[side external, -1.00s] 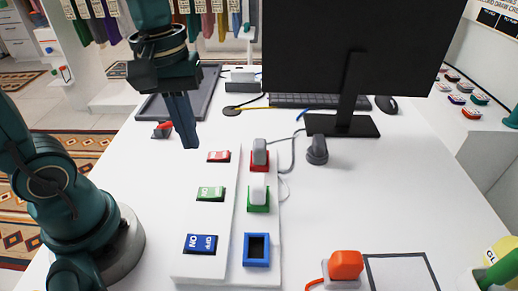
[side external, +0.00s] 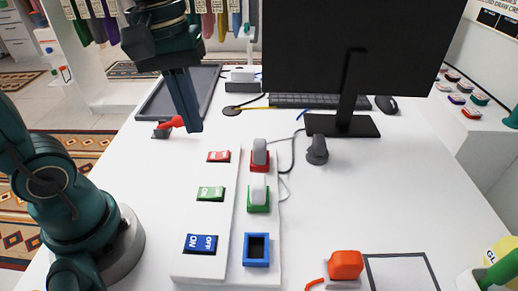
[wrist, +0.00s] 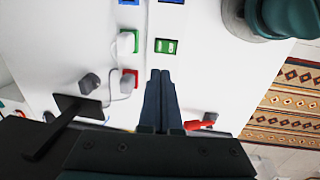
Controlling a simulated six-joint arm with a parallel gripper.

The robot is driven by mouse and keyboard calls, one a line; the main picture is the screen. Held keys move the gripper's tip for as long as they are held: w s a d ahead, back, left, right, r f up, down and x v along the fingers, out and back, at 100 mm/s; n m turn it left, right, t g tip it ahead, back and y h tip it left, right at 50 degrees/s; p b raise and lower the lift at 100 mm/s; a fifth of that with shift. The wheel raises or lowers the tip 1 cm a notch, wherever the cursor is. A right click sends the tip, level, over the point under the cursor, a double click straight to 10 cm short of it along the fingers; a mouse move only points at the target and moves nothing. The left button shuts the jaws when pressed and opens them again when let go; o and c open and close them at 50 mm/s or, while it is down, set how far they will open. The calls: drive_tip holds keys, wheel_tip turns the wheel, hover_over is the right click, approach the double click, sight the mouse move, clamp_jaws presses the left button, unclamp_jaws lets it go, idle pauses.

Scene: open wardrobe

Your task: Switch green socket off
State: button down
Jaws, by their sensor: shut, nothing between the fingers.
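The green switch (side external: 211,194) sits on the white panel, between the red switch (side external: 219,156) and the blue switch (side external: 201,243). It shows clear of my fingers in the wrist view (wrist: 166,46). Which side of it is pressed is too small to tell. The green socket (side external: 258,208) is to its right, with a white plug (side external: 258,188) in it. My gripper (side external: 192,131) is shut and empty, pointing down above the table beyond the red switch. In the wrist view its fingers (wrist: 161,73) hide the place of the red switch.
The red socket (side external: 260,167) holds a grey plug (side external: 260,150); the blue socket (side external: 257,249) is empty. A monitor (side external: 360,60) stands behind on the right.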

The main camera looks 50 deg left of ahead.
sight(215, 192)
drive_tip(key=f, duration=0.9)
drive_tip(key=w+d+f, duration=0.1)
drive_tip(key=f, duration=0.4)
drive_tip(key=shift+w+d, duration=0.1)
drive_tip(key=shift+f, duration=0.15)
idle(0.4)
drive_tip(key=shift+s+a+r, duration=0.2)
drive_tip(key=shift+s+a, duration=0.3)
drive_tip(key=shift+s, duration=0.05)
